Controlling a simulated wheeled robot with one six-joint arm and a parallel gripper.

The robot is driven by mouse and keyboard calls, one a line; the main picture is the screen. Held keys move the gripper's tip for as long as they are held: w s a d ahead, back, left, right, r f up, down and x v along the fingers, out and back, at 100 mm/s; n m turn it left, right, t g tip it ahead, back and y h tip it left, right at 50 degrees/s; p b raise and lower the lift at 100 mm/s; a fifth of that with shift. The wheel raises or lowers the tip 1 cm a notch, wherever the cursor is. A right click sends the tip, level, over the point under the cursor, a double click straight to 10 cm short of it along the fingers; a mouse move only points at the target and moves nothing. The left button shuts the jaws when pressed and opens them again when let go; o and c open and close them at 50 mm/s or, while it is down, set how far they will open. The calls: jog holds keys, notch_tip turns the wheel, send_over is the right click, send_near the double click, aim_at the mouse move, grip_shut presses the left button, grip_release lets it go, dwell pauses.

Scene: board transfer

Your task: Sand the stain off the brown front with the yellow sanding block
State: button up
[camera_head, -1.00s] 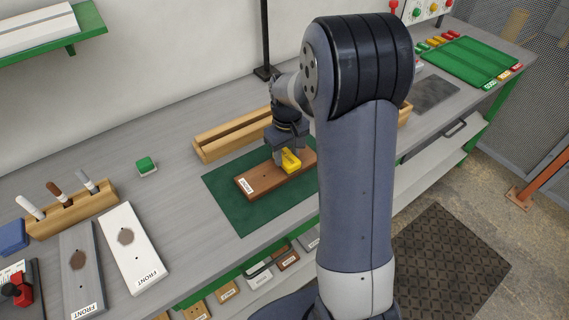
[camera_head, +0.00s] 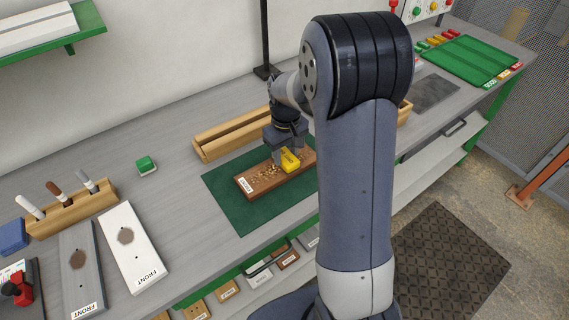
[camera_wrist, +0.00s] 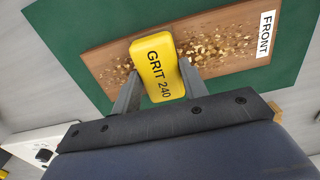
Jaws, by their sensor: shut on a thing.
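The brown front (camera_head: 258,185) lies flat on the green mat (camera_head: 233,212), its white FRONT label at the left end. In the wrist view the brown front (camera_wrist: 108,57) has light tan crumbs or flakes scattered across its middle, and no dark stain shows on the visible part. My gripper (camera_head: 284,157) is shut on the yellow sanding block (camera_head: 290,160), marked GRIT 240 in the wrist view (camera_wrist: 158,67). The block is over the brown front and appears to rest on it. What lies under the block is hidden.
A grey front (camera_head: 82,285) and a white front (camera_head: 130,245), each with a dark stain, lie at the left. A wooden holder (camera_head: 75,212) holds several handled tools. A long wooden rack (camera_head: 225,140) stands behind the mat. A green block (camera_head: 146,165) is on the bench.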

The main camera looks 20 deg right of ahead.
jog(key=shift+s+a+f, duration=0.1)
jog(key=shift+s+a, duration=0.15)
jog(key=shift+a, duration=0.45)
jog(key=shift+s+a, duration=0.25)
jog(key=shift+a, duration=0.45)
notch_tip(320, 180, up, 7)
jog(key=p, duration=0.5)
jog(key=shift+d, duration=0.15)
